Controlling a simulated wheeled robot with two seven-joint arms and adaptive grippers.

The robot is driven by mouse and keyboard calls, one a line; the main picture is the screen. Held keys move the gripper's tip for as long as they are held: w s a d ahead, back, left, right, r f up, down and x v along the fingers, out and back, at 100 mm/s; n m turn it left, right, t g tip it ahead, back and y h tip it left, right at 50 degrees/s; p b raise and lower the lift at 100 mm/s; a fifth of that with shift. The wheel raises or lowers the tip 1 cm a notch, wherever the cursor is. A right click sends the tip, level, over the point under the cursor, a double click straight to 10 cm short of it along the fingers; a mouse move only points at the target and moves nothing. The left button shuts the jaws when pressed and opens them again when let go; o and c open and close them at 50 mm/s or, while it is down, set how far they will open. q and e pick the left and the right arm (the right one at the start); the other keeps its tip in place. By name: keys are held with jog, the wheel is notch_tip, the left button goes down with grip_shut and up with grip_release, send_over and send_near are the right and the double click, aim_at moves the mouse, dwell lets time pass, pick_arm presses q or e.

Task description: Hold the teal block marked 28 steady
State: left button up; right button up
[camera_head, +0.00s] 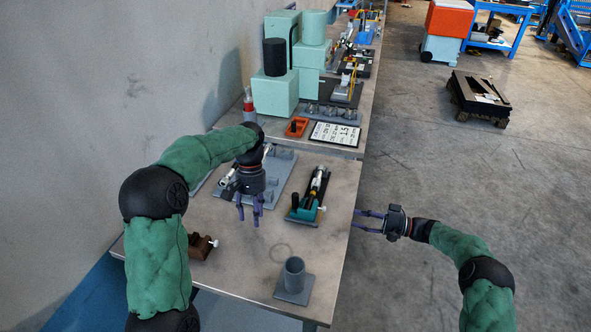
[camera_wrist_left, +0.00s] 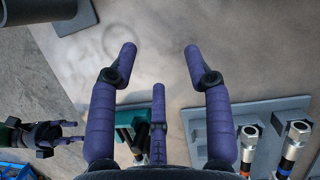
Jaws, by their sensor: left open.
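The teal block (camera_head: 306,214) sits on the table just right of my left gripper, with a dark fixture behind it; no number is legible on it. In the left wrist view the teal block (camera_wrist_left: 124,118) is partly hidden behind my fingers. My left gripper (camera_head: 249,213) is open and empty, fingers pointing down above the table, apart from the block. It also shows in the left wrist view (camera_wrist_left: 160,50). My right gripper (camera_head: 364,220) has its fingers spread, empty, just off the table's right edge, pointing left toward the block.
A grey cup on a square plate (camera_head: 293,289) stands at the front. A brown block (camera_head: 201,247) lies at the left front. A grey plate with metal fittings (camera_head: 268,190) lies behind my left gripper. An orange tray (camera_head: 296,121) and a sign (camera_head: 335,135) are farther back.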

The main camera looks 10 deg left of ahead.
pick_arm(q)
jog(key=w+d+r+m+t, duration=0.2)
jog(key=w+d+r+m, duration=0.15)
jog(key=w, duration=0.45)
notch_tip(320, 180, up, 4)
jog(key=f+m+t, duration=0.1)
jog(key=m+t, duration=0.1)
send_over(296, 194)
jog(key=shift+y, duration=0.4)
notch_tip(296, 194, down, 10)
jog(key=shift+a+f, duration=0.1)
grip_shut()
jog(key=c, duration=0.8)
grip_release()
grip_shut()
